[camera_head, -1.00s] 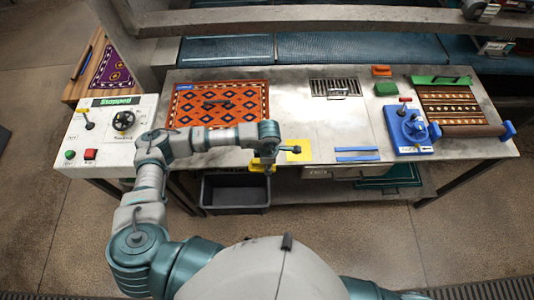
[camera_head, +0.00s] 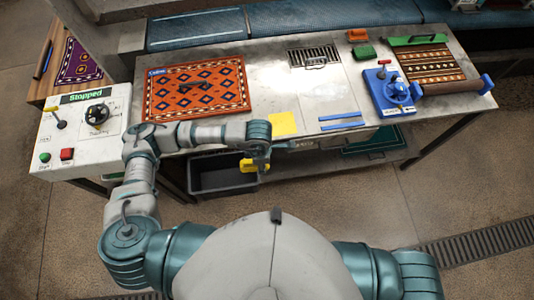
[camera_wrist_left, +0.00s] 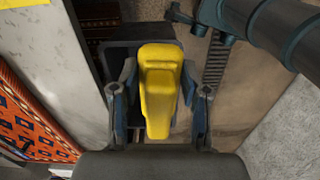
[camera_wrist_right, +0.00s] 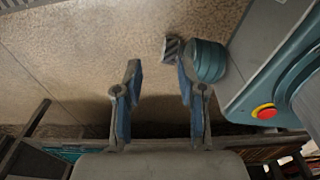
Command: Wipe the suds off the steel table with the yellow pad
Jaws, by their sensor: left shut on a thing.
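A flat yellow square, apparently the yellow pad (camera_head: 283,123), lies on the steel table (camera_head: 275,75) near its front edge. My left gripper (camera_wrist_left: 158,100) is shut on a yellow molded tool (camera_wrist_left: 160,75). In the head view this yellow tool (camera_head: 248,165) hangs in front of the table edge, near the dark bin and apart from the square. My right gripper (camera_wrist_right: 155,85) is open and empty above the floor; it is out of the head view. I cannot clearly make out suds; a paler area (camera_head: 325,88) shows on the tabletop's middle.
An orange patterned rug (camera_head: 196,88) lies at the table's left. A control box (camera_head: 80,130) reads "Stopped". A dark bin (camera_head: 212,186) stands below the table front. Blue strips (camera_head: 340,121), a drain grate (camera_head: 314,55), a blue device (camera_head: 390,90) and a striped rug (camera_head: 425,68) occupy the right.

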